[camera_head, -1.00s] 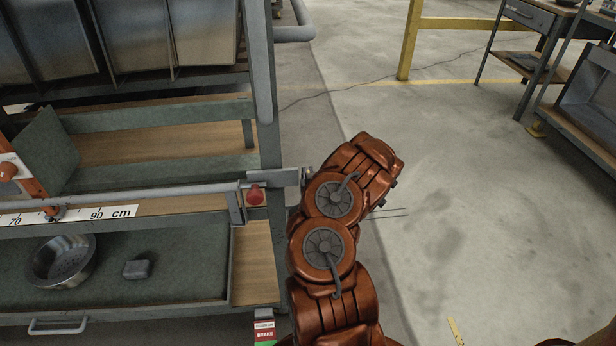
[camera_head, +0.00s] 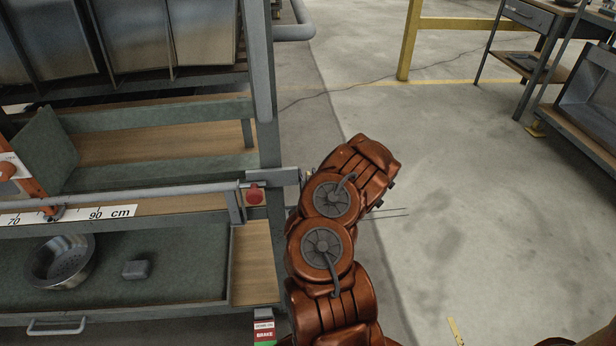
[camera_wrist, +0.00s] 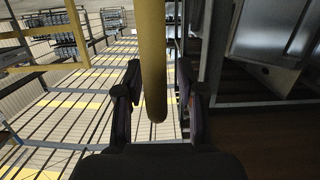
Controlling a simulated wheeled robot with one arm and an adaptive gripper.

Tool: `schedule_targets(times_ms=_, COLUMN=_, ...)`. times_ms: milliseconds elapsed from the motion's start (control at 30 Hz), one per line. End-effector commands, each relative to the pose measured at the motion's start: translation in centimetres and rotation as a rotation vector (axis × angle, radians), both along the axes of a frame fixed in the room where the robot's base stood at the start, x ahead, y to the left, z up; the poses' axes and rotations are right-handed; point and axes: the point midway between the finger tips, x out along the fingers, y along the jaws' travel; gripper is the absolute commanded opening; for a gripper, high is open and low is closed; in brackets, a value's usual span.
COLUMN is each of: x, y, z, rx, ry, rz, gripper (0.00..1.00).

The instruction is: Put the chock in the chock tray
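A small dark grey block (camera_head: 136,269), which may be the chock, lies on a green-lined lower shelf tray (camera_head: 180,285), right of a round metal bowl. I cannot tell which tray is the chock tray. In the head view my rust-coloured arm stands right of the rack and hides its gripper. In the wrist view my gripper (camera_wrist: 158,100) has its two dark fingers apart. A yellow round bar (camera_wrist: 153,60) shows between them, its rounded lower end near the fingers. A gap shows at its right; I cannot tell whether it touches the left finger.
The metal bowl (camera_head: 61,262) has a perforated bottom. A grey rail (camera_head: 150,193) and a red knob (camera_head: 254,194) lie at the rack's front. Open floor (camera_head: 470,200) lies right of my arm. A yellow post (camera_head: 411,40) and workbenches stand beyond.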

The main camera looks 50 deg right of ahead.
Motion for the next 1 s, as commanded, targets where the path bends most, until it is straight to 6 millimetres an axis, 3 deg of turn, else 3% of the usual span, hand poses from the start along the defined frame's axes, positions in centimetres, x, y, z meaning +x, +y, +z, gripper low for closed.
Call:
schedule_targets(times_ms=267, x=-1.2, y=1.0, z=0.5, rx=0.004, ry=0.000, rz=-0.001, gripper=0.38)
schedule_targets(times_ms=1000, x=-7.8, y=6.5, z=2.3, rx=0.004, ry=0.003, rz=0.001, gripper=0.38)
